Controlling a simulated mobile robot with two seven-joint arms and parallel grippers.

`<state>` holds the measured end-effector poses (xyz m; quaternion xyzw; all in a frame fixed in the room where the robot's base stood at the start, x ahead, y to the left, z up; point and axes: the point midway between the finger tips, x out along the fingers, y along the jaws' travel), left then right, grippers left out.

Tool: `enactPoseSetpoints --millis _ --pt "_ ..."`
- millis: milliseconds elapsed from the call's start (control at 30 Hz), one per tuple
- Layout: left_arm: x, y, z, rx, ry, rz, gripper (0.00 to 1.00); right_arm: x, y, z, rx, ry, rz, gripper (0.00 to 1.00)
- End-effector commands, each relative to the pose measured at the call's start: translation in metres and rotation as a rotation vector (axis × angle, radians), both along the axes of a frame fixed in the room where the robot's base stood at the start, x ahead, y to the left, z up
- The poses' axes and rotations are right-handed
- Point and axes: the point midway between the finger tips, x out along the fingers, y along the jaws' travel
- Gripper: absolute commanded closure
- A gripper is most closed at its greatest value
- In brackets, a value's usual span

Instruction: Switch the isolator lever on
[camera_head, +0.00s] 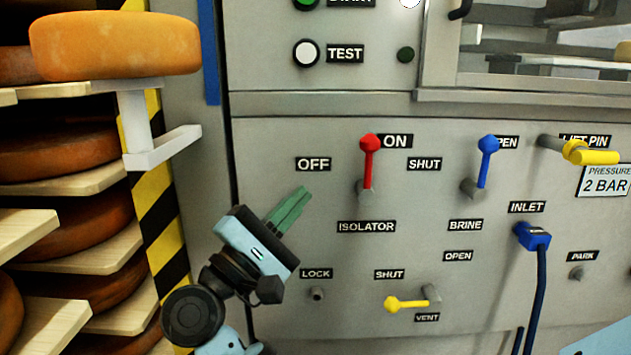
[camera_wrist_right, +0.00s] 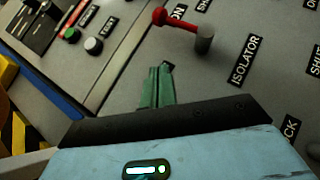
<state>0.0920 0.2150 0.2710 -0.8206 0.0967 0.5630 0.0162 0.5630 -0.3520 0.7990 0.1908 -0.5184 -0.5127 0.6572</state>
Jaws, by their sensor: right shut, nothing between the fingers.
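The isolator lever (camera_head: 369,160) is red with a round knob and stands nearly upright from its grey pivot on the panel. Its knob is beside the ON label (camera_head: 396,141); the OFF label (camera_head: 313,164) is to its left. The lever also shows at the top of the right wrist view (camera_wrist_right: 178,22). My right gripper (camera_head: 304,192) has green fingers, shut and empty. Its fingertips are left of the lever's pivot and below the OFF label, apart from the lever. The fingers also show in the right wrist view (camera_wrist_right: 159,72). My left gripper is not in view.
A blue brine lever (camera_head: 487,160), a yellow lift pin (camera_head: 590,156), a blue inlet coupling with hose (camera_head: 533,237) and a yellow vent lever (camera_head: 405,304) are on the panel. Cheese wheels (camera_head: 115,45) on shelves stand at left, beside a striped post (camera_head: 160,220).

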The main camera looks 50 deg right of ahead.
Motion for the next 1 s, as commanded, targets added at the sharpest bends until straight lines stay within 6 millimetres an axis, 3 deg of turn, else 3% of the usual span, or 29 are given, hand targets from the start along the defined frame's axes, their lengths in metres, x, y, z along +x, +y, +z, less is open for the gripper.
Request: enactPoseSetpoints --millis 100,300,1000 --pt "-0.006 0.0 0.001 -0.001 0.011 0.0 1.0 0.002 0.016 -0.008 0.001 0.002 0.002 1.0" --pt "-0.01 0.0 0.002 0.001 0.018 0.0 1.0 0.003 0.028 -0.014 0.0 0.001 0.001 1.0" --pt "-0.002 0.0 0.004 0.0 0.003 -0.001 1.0 0.002 0.029 -0.01 0.0 -0.002 0.0 1.0"
